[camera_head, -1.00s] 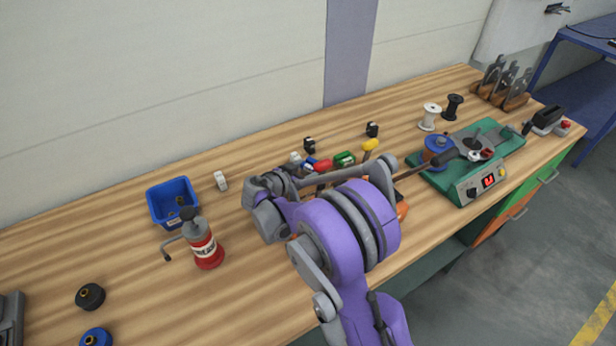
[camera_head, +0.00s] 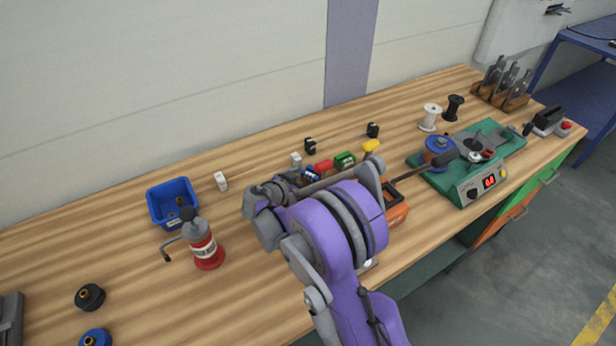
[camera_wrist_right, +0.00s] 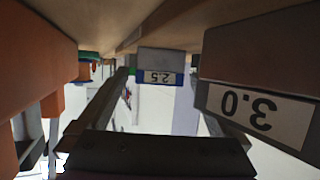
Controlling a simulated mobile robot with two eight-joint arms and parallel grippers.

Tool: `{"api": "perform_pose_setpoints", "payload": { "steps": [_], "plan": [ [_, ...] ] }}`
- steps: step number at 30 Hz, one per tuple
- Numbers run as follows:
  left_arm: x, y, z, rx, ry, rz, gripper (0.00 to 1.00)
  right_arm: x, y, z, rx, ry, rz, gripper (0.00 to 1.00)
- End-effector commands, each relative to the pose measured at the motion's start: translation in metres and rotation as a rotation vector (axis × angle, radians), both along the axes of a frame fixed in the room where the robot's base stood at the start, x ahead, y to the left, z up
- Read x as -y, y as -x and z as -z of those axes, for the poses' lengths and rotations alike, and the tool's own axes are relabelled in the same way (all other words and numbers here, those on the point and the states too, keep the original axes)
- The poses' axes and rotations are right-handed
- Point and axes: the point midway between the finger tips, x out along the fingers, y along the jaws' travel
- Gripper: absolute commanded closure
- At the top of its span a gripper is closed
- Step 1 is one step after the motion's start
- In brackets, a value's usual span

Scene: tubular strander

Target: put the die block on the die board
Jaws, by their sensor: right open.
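In the wrist view, upside down, a grey block with a blue stripe and a "2.5" label (camera_wrist_right: 160,76) is ahead, between the lines of the fingers of my right gripper (camera_wrist_right: 160,98). These fingers are apart and the gap looks empty. A larger dark block with a "3.0" label (camera_wrist_right: 258,108) is close at the right. I cannot tell which is the die block or the die board. In the head view my purple right arm hides its gripper and part of a row with blue (camera_head: 311,173), red (camera_head: 323,166), green (camera_head: 345,160) and yellow (camera_head: 371,146) pieces.
An orange box (camera_head: 397,208) is beside the arm. The green machine (camera_head: 438,181) stands to the right, with white (camera_head: 430,117) and black (camera_head: 454,107) spools behind. The left-front wooden bench is mostly clear.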

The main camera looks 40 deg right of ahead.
Motion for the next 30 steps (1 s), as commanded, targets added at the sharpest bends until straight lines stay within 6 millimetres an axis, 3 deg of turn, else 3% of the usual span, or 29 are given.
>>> {"api": "perform_pose_setpoints", "payload": {
  "steps": [16,21,30],
  "plan": [
    [0.000,0.002,0.004,-0.003,0.000,0.000,0.50,-0.090,0.026,-0.038,0.000,-0.001,-0.003,0.00],
    [0.000,0.002,0.005,-0.003,0.000,0.000,0.50,-0.101,0.029,-0.043,-0.001,0.000,-0.001,0.00],
    [0.000,0.002,0.005,-0.003,0.000,0.000,0.50,-0.102,0.030,-0.044,0.000,0.000,0.000,0.00]
  ]
}}
